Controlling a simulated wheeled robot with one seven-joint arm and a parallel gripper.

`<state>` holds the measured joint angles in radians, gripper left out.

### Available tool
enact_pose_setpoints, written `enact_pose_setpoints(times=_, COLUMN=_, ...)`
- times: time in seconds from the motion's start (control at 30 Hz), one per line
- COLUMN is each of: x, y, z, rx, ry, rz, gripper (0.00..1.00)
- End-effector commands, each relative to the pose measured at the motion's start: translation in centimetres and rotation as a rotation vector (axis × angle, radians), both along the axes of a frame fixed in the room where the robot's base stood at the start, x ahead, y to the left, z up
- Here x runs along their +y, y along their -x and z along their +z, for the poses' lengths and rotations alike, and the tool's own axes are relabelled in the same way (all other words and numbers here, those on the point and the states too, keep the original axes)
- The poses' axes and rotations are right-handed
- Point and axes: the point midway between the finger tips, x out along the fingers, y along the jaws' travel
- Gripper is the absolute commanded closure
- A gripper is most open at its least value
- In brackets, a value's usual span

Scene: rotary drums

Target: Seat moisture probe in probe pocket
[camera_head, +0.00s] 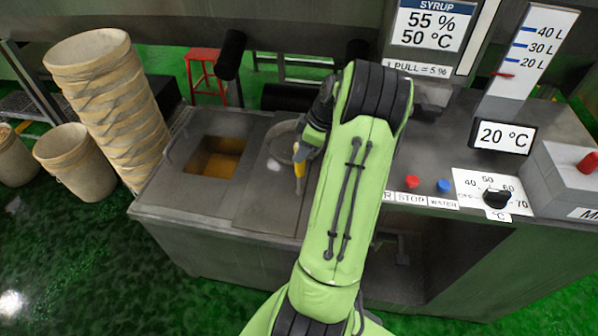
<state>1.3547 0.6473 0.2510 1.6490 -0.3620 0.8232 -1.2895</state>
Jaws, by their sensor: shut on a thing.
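My gripper (301,153) is at the end of my green arm, over the steel counter. It is shut on a slim yellow piece with a pale upper part, which looks like the moisture probe (299,178). The piece hangs roughly upright below the fingers, and its lower tip is close to the counter top. I cannot tell whether the tip touches the counter. No probe pocket can be made out; my arm hides part of the counter to the right.
A round pan or recess (280,143) lies just left of my gripper. Further left is a square opening with amber contents (216,158). At right are the red button (412,181), blue button (444,186), a black dial (497,198) and a level gauge (526,60). Stacked baskets (105,100) stand left.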

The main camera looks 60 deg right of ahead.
Motion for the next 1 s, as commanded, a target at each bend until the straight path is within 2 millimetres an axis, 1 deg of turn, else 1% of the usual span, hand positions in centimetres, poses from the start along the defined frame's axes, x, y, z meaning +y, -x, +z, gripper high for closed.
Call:
enact_pose_setpoints(times=0.03, x=0.1, y=0.0, z=-1.1, rx=0.0, ry=-0.002, rz=0.001, gripper=1.0)
enact_pose_setpoints(times=0.2, x=0.1, y=0.0, z=-4.4, rx=0.0, ry=-0.002, rz=0.0, gripper=1.0)
enact_pose_setpoints(times=0.27, x=0.0, y=0.0, z=-4.7, rx=0.0, ry=0.0, rz=0.0, gripper=1.0)
enact_pose_setpoints(times=0.43, x=0.0, y=-0.1, z=-4.5, rx=0.0, ry=0.001, rz=0.0, gripper=1.0)
enact_pose_setpoints(times=0.53, x=0.0, y=-0.1, z=-4.8, rx=0.0, ry=0.001, rz=0.0, gripper=1.0)
enact_pose_setpoints(times=0.57, x=0.0, y=-0.1, z=-4.8, rx=0.0, ry=0.001, rz=0.0, gripper=0.66)
enact_pose_setpoints(times=0.7, x=0.0, y=-0.1, z=-4.7, rx=0.0, ry=0.001, rz=0.0, gripper=0.44)
enact_pose_setpoints(times=0.73, x=0.0, y=-0.1, z=-4.7, rx=0.0, ry=0.001, rz=0.0, gripper=0.43)
enact_pose_setpoints(times=1.0, x=0.0, y=-0.1, z=-4.6, rx=0.0, ry=0.0, rz=-0.001, gripper=0.43)
